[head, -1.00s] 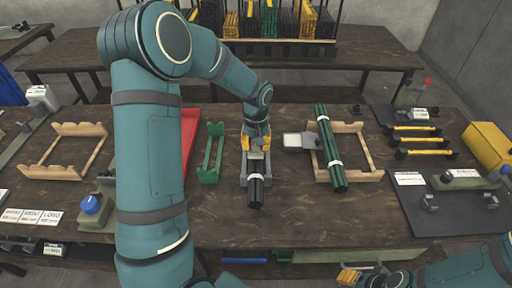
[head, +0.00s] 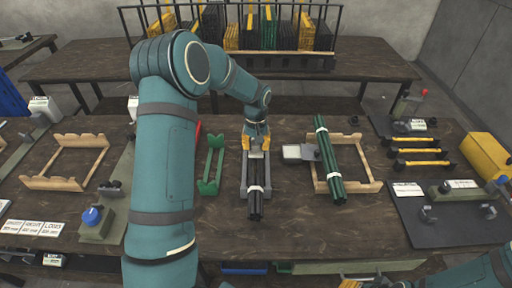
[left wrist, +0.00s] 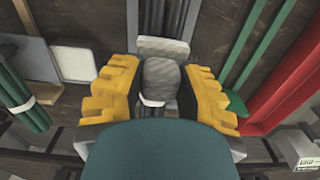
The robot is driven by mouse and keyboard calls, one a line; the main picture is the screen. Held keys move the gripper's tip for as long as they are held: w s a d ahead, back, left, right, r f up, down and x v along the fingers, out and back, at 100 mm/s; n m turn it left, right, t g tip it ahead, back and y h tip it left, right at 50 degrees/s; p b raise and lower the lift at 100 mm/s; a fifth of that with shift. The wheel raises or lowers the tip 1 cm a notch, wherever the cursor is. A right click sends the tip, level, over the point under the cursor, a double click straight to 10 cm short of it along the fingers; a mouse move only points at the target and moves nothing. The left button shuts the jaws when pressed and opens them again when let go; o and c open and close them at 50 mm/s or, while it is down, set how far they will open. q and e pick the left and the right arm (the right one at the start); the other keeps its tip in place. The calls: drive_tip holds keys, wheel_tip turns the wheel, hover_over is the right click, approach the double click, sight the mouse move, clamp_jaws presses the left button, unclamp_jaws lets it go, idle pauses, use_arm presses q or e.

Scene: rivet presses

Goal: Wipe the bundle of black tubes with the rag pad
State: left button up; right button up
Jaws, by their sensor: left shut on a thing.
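My left gripper (head: 256,140) is shut on the grey-white rag pad (left wrist: 160,77), which sits between its yellow fingers in the left wrist view. The bundle of black tubes (head: 255,208) lies in a grey cradle (head: 243,184), with a white band around it. Its near end sticks out toward me. The gripper and pad are at the far part of the bundle, above or against it; exact contact is hidden. The tubes also show beyond the pad in the left wrist view (left wrist: 165,14). My right gripper (head: 350,284) barely shows at the bottom edge, its jaws unclear.
A light square plate on a grey holder (head: 298,152) and a dark green tube bundle (head: 329,165) on a wooden rack (head: 373,186) stand to the right. An empty green rack (head: 209,170) stands to the left. The table front between them is clear.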

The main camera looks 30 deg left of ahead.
use_arm(q)
drive_tip(key=shift+w+a+f+p, duration=0.1)
drive_tip(key=shift+w+a+p, duration=0.1)
drive_tip(key=shift+w+a, duration=0.45)
drive_tip(key=shift+w+a+r+p, duration=0.1)
drive_tip(key=shift+w+a+p, duration=0.25)
drive_tip(key=shift+w, duration=0.65)
drive_tip(key=shift+w+a+f+p, duration=0.1)
drive_tip(key=shift+w+a, duration=0.45)
drive_tip(key=shift+w, duration=0.25)
drive_tip(key=shift+r+p, duration=2)
drive_tip(key=shift+r, duration=1.05)
wheel_tip(320, 180, up, 3)
drive_tip(key=shift+p, duration=1)
